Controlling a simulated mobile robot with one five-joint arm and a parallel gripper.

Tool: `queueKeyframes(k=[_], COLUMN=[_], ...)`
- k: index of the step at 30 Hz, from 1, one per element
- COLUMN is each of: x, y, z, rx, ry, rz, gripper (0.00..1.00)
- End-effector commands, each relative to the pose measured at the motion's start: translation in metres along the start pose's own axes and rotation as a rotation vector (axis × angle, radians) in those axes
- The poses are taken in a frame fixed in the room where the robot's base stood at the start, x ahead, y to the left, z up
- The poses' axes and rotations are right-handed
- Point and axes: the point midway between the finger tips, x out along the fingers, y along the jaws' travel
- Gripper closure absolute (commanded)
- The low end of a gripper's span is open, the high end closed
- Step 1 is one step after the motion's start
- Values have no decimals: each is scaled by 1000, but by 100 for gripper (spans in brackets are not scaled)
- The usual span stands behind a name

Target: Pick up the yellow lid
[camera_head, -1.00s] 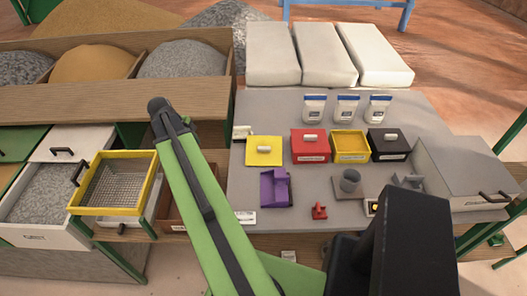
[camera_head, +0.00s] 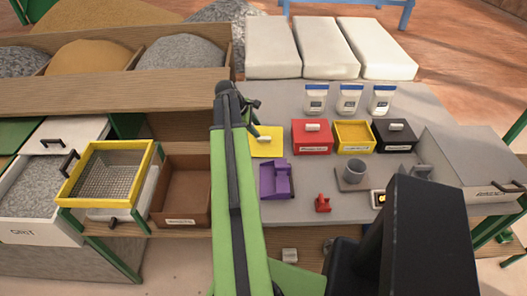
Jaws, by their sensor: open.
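The yellow lid (camera_head: 272,149), a flat square with a pale handle (camera_head: 264,139), lies on the grey tabletop left of the red box (camera_head: 312,145). My green arm hides its left part. My gripper (camera_head: 255,110) is dark and small at the far end of the arm, just above and behind the lid in the picture. It is open and looks empty; its exact height over the lid cannot be told. The yellow box (camera_head: 353,149) stands right of the red box, without a lid and with yellow material inside.
A black box (camera_head: 393,146) stands right of the yellow box. A purple holder (camera_head: 268,192) and a small red object (camera_head: 322,204) lie in front. A large grey box (camera_head: 475,165) fills the right end.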

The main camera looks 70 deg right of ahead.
Motion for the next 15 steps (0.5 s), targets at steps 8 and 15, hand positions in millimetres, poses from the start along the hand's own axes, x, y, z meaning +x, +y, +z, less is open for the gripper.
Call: queueKeyframes(k=[8, 15], x=[29, 61], y=[0, 0], z=[-1, -4], rx=[0, 0], ry=[1, 1], rz=[1, 1], gripper=[58, 58])
